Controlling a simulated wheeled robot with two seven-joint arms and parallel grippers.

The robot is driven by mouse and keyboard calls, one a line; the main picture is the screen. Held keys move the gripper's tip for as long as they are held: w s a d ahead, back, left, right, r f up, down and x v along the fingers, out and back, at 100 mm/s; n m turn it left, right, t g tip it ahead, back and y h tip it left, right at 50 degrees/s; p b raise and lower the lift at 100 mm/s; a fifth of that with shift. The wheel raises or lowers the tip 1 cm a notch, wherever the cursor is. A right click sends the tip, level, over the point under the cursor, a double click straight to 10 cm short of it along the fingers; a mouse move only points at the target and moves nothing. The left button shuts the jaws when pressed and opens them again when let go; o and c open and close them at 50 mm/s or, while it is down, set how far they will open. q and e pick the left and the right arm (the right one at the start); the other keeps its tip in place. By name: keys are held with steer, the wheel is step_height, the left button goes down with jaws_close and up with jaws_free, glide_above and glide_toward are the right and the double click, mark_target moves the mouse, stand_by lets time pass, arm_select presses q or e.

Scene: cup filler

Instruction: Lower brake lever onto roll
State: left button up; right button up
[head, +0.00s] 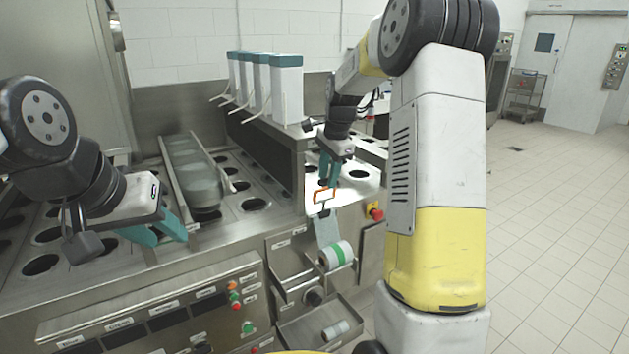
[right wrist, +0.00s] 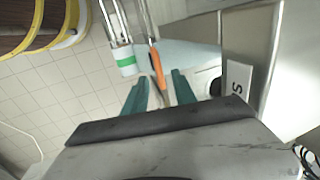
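The brake lever's orange handle (head: 324,195) stands raised above the roll, and it also shows in the right wrist view (right wrist: 157,68). The roll (head: 338,255) is white with a green band and sits on the machine's front; its end shows in the right wrist view (right wrist: 126,60). My right gripper (head: 327,183) is just above the handle. In the right wrist view my teal fingers (right wrist: 158,84) are apart, with the orange handle in line with the gap; I cannot tell whether they touch it. My left gripper (head: 165,234) is open and empty above the machine's front left.
A red emergency button (head: 375,212) is right of the lever. A second, smaller roll (head: 335,330) lies in a lower tray. White and teal dispensers (head: 285,90) stand behind. A sloped chute with stacked lids (head: 195,180) is near my left gripper. Open floor lies right.

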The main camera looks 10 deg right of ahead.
steer(key=shift+x, duration=1.2)
jaws_close()
stand_by(0.6)
